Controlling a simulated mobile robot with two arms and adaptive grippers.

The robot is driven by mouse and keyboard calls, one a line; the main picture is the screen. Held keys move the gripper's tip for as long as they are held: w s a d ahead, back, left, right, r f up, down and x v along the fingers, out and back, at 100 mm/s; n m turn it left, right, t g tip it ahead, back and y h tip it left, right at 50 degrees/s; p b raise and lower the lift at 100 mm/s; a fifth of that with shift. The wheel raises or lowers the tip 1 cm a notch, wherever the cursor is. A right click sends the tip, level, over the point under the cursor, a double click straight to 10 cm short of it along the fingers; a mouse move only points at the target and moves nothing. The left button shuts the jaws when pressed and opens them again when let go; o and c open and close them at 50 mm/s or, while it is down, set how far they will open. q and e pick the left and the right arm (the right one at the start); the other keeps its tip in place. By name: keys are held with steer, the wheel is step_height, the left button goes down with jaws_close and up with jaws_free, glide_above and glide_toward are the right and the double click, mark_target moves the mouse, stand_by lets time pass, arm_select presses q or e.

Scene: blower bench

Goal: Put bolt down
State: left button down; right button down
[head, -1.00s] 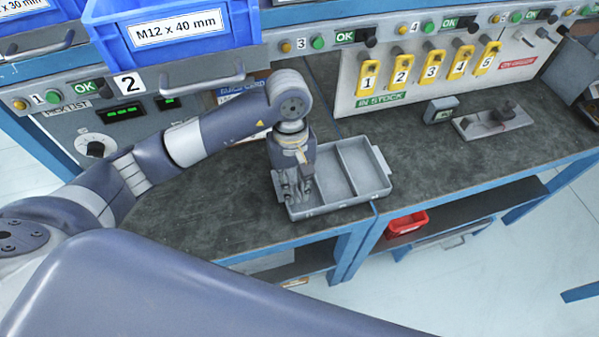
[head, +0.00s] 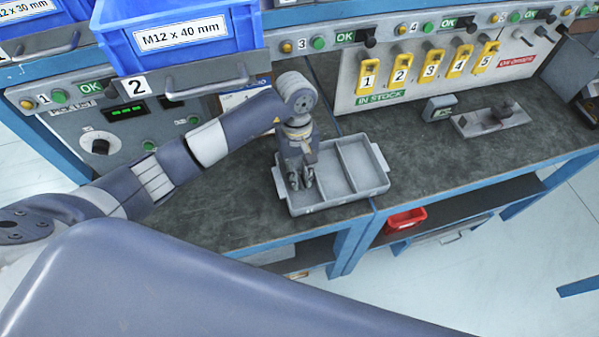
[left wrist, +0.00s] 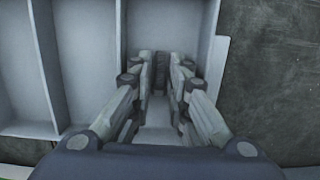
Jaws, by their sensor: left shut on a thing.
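The grey divided tray (head: 386,182) sits on the dark bench top, with long compartments side by side. My left gripper (head: 301,181) points down into its left compartment in the head view. In the left wrist view the gripper (left wrist: 161,85) is shut on a dark bolt (left wrist: 161,70), held between the fingertips inside the end compartment of the tray (left wrist: 84,60). The fingers hide most of the bolt, and I cannot tell whether it touches the compartment floor. The bolt is not clear in the head view. My right gripper is not in view.
A blue bin (head: 180,38) labelled M12 x 40 mm stands above the bench at left. Yellow numbered tags (head: 400,66) hang on the back panel. A small grey fixture (head: 492,120) stands at right. A red bin (head: 407,221) is below.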

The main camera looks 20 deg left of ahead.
arm_select(q)
steer(key=c, duration=1.9)
jaws_free()
steer(key=shift+f, duration=0.1)
steer(key=shift+o, duration=0.4)
steer(key=shift+r, duration=0.2)
steer(key=shift+w+r, duration=0.15)
steer(key=shift+r, duration=0.2)
steer(key=r, duration=0.4)
steer(key=r+b, duration=0.1)
steer(key=r, duration=0.1)
steer(key=shift+w+a+r, duration=0.3)
steer(key=shift+w, duration=0.05)
